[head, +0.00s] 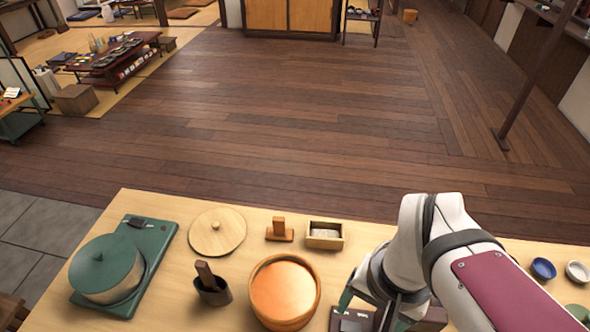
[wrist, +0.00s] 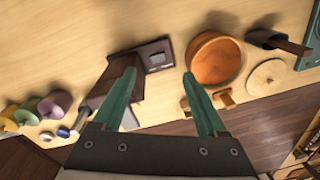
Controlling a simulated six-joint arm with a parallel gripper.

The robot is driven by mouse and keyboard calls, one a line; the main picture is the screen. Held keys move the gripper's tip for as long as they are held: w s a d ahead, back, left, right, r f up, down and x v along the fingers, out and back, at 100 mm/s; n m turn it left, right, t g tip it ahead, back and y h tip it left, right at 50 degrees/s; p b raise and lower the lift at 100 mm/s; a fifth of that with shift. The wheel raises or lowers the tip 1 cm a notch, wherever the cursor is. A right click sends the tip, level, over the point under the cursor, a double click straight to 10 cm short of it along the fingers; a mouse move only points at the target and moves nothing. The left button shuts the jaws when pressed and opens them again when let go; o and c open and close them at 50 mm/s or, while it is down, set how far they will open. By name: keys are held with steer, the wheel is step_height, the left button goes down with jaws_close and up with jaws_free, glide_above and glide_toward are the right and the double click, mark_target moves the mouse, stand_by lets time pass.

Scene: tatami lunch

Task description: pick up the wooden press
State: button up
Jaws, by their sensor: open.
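The wooden press (head: 279,231), a small light-brown block with an upright handle on a flat base, stands on the table in the head view, between the round lid and the small box.
Around the press are a round wooden lid (head: 217,233), a small open wooden box (head: 325,236), an orange-lined tub (head: 284,291) and a dark cup with a handle (head: 211,286). A green stove with a pot (head: 106,268) stands at left. Small bowls (head: 543,268) lie at right.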

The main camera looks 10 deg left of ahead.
steer(key=w+a+n+t, duration=0.15)
steer(key=w+a, duration=0.25)
steer(key=w, duration=0.5)
steer(key=n+t, duration=0.3)
steer(key=n, duration=0.1)
glide_toward(279, 219)
steer(key=shift+g, duration=0.25)
steer(key=x, duration=1)
steer(key=shift+w, duration=0.35)
jaws_close()
